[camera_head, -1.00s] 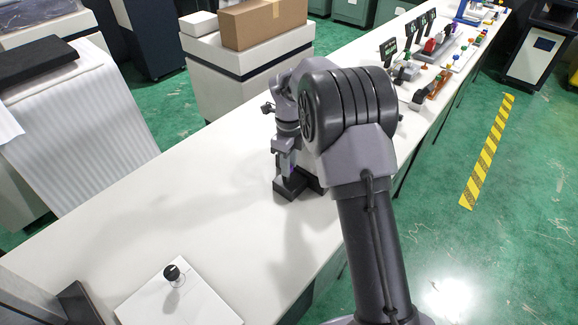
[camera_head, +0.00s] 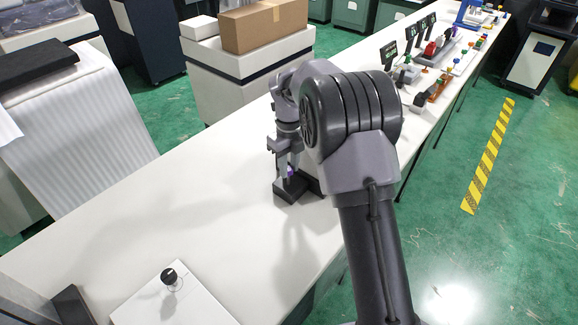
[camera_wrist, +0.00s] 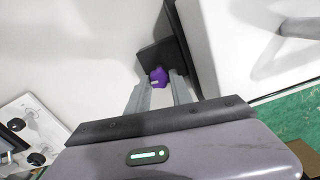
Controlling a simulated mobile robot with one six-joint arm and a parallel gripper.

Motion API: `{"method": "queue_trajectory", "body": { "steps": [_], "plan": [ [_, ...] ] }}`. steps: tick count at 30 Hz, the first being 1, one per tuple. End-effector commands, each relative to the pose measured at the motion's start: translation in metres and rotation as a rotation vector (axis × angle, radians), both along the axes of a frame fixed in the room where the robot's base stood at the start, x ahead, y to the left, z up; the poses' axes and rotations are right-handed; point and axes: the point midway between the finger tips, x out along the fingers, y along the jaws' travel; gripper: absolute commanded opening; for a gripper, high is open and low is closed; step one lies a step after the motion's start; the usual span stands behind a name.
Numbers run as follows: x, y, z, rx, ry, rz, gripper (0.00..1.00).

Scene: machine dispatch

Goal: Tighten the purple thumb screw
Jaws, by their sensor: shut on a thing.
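The purple thumb screw (camera_head: 290,172) stands on a small black block (camera_head: 289,190) on the white bench. In the wrist view the purple screw (camera_wrist: 158,77) shows at the tips of my two grey fingers, in front of the black block (camera_wrist: 157,54). My gripper (camera_wrist: 163,84) is shut on the screw, with one finger on each side. In the head view my gripper (camera_head: 285,168) points down at the block, and my arm hides part of the block and the bench behind it.
A white plate with a black knob (camera_head: 169,276) lies at the near end of the bench (camera_head: 190,205). Several small coloured parts and black signs (camera_head: 411,30) stand at the far end. A cardboard box (camera_head: 264,25) stands on a cabinet behind. The bench's middle left is clear.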

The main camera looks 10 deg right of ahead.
Motion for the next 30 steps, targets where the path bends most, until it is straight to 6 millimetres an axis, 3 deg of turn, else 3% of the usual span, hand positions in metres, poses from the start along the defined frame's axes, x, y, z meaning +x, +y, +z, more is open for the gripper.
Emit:
{"method": "queue_trajectory", "body": {
  "steps": [6,7,9,20,23,30],
  "plan": [
    [0.001,0.000,0.001,0.000,-0.002,0.001,0.00],
    [0.001,0.000,0.001,0.000,-0.002,0.001,0.32],
    [0.001,0.000,0.001,0.000,-0.002,0.001,0.46],
    [0.000,0.000,0.005,0.000,-0.001,0.001,0.48],
    [0.001,0.000,0.026,-0.001,-0.003,0.000,0.48],
    [0.001,0.000,0.110,0.000,-0.004,0.001,0.48]
  ]
}}
